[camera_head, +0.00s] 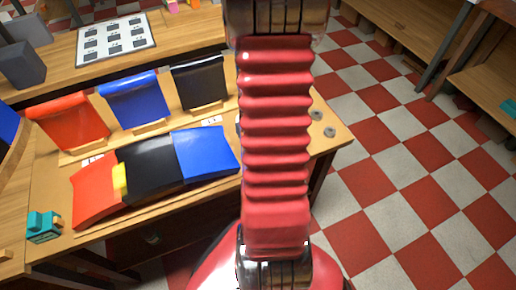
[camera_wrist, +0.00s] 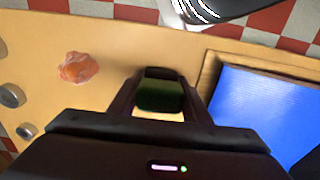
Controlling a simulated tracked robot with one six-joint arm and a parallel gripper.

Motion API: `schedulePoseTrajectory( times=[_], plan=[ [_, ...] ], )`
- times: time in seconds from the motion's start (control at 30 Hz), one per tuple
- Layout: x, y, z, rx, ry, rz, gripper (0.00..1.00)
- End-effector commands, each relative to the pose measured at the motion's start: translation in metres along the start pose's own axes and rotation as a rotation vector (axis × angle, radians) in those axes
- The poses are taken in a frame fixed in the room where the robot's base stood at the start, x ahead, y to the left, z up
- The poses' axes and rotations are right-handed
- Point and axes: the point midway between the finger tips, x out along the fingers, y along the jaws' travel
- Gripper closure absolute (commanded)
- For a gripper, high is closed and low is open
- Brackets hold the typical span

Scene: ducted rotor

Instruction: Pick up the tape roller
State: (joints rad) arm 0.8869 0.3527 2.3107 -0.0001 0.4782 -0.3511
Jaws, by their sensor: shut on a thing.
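My gripper (camera_wrist: 161,82) shows in the wrist view with its two dark fingers shut on a dark green and black thing, which looks like the tape roller (camera_wrist: 160,96). The roller sits between the fingers, over the pale wooden bench top. Its far side and underside are hidden, and I cannot tell how far it is from the bench. In the head view my red ribbed arm covers the gripper and the roller.
The bench (camera_head: 50,180) carries red, black and blue curved panels, with a blue panel (camera_wrist: 255,110) right of my gripper. An orange crumpled lump (camera_wrist: 76,67) and grey discs (camera_wrist: 12,95) lie left. A teal block (camera_head: 44,227) stands at the front left. Checkered floor lies right.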

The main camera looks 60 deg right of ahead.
Motion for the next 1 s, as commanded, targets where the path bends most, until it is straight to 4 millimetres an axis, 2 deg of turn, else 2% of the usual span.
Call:
schedulePoseTrajectory(
  times=[0.27, 0.47, 1.0],
  plan=[
    [-0.001, 0.0, 0.0, 0.0, 0.001, 0.0, 0.86],
    [-0.013, 0.0, -0.001, 0.0, 0.004, 0.001, 0.86],
    [-0.088, 0.0, -0.001, 0.0, 0.004, 0.001, 0.86]
  ],
)
